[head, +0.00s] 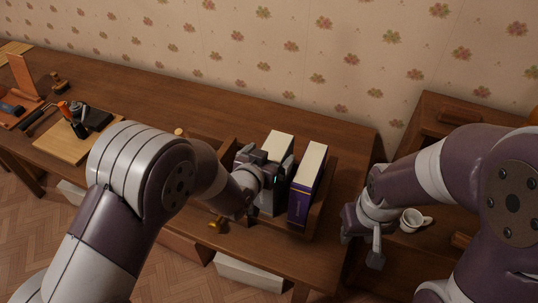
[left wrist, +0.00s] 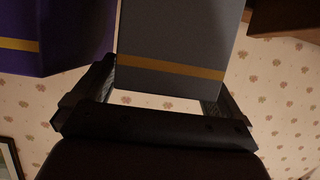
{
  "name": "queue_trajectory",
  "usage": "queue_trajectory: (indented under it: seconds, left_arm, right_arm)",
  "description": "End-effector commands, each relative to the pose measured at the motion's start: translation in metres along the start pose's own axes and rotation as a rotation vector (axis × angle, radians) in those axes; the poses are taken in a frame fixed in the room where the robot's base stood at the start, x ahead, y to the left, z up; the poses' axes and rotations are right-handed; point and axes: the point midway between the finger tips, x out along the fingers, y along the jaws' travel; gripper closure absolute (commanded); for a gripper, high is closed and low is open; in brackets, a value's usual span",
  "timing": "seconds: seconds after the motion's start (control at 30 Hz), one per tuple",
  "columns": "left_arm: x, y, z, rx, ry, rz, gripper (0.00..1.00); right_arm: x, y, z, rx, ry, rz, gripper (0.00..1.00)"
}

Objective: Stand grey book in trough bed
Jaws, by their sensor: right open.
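The grey book (head: 268,203) is upright beside the purple book (head: 304,190), with its pale page edge on top. It also shows in the left wrist view, grey with a gold band (left wrist: 180,40). My left gripper (head: 264,172) is shut on it, one finger along each side (left wrist: 165,95). The brown wooden trough bed (head: 325,205) is around the purple book; the grey book is at its left part. My arm hides part of the grey book, and I cannot tell whether its bottom rests on the trough. My right gripper (head: 362,240) is open and empty, right of the table.
A brass knob-like piece (head: 216,224) lies by the table's front edge. At the left are a board (head: 75,147) with dark items and a wooden stand (head: 22,75). The table's back strip is clear.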

Motion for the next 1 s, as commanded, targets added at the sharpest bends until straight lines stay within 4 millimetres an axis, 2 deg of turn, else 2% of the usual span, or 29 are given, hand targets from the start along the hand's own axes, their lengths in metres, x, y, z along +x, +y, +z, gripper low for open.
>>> queue_trajectory:
  seconds: [0.17, 0.27, 0.37, 0.63, 0.7, 0.83, 1.0]
  left_arm:
    - [-0.001, 0.0, -0.002, 0.0, 0.0, 0.0, 0.0]
    - [-0.008, 0.0, -0.003, 0.0, 0.001, 0.0, 0.0]
    - [-0.028, 0.0, -0.002, 0.0, 0.002, 0.0, 0.0]
    - [-0.095, 0.0, -0.003, 0.0, 0.003, 0.0, 0.0]
    - [-0.107, 0.0, -0.004, 0.0, 0.0, 0.0, 0.0]
    - [-0.119, 0.0, -0.003, 0.0, 0.0, 0.0, 0.0]
    - [-0.121, -0.004, 0.0, -0.004, -0.023, -0.008, 0.0]
  right_arm:
    - [-0.002, 0.0, 0.0, 0.0, 0.0, 0.0, 0.57]
    - [-0.001, 0.0, 0.0, 0.0, 0.0, 0.0, 0.57]
    - [0.001, 0.0, 0.0, 0.0, 0.0, 0.0, 0.57]
    - [0.003, 0.0, 0.0, 0.0, 0.0, 0.0, 0.57]
    - [-0.002, 0.0, 0.0, 0.0, 0.0, 0.0, 0.57]
    - [-0.003, 0.0, 0.0, 0.0, 0.0, 0.0, 0.57]
    - [-0.003, 0.0, 0.0, 0.0, 0.0, 0.0, 0.57]
